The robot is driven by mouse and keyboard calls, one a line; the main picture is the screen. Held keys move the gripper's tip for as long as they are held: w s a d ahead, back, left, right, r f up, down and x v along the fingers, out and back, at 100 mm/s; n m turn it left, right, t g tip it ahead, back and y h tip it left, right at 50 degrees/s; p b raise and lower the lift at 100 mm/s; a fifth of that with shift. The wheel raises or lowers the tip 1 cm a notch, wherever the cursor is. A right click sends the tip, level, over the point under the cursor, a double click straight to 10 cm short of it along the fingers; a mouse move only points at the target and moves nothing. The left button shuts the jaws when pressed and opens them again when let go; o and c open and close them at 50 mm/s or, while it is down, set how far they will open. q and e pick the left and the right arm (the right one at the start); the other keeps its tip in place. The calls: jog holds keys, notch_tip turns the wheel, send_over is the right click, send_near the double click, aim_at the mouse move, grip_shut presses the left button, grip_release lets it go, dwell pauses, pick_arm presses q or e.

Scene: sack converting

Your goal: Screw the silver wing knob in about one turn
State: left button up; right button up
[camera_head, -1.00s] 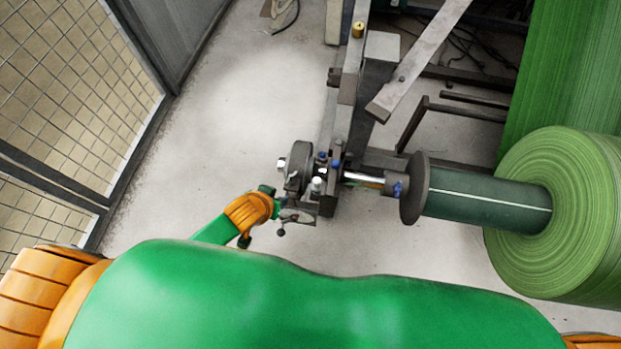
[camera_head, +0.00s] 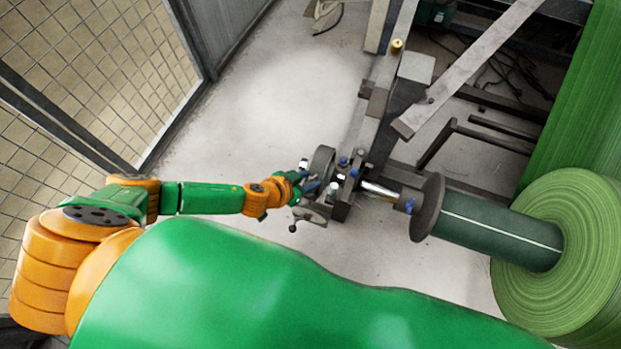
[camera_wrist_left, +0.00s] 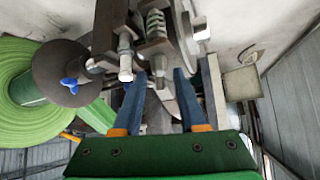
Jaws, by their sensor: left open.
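My left gripper (camera_head: 312,186) reaches from the left to the brake assembly at the shaft's end in the head view. In the left wrist view its two blue fingers (camera_wrist_left: 160,78) are apart, with nothing clamped. A small silver piece, apparently the wing knob (camera_wrist_left: 162,88), sits between the fingers, below a coil spring (camera_wrist_left: 155,22). I cannot tell whether a finger touches it. A silver-headed bolt (camera_wrist_left: 126,72) stands just left of the left finger. In the head view the knob is not clearly distinguishable beside the gripper. My right gripper is not in view.
The brake's dark disc (camera_head: 321,165) and frame stand close around the gripper. A shaft with a flange (camera_head: 427,207) runs right to a green roll (camera_head: 560,250). Clear floor (camera_head: 270,105) lies behind; a mesh fence (camera_head: 90,70) stands left.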

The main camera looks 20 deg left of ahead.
pick_arm(q)
jog(key=shift+w+d+f, duration=0.25)
jog(key=shift+w+f, duration=0.2)
jog(key=shift+f, duration=0.05)
jog(key=shift+r, duration=0.1)
grip_shut()
jog(key=shift+a+m, duration=0.1)
jog(key=shift+m, duration=0.2)
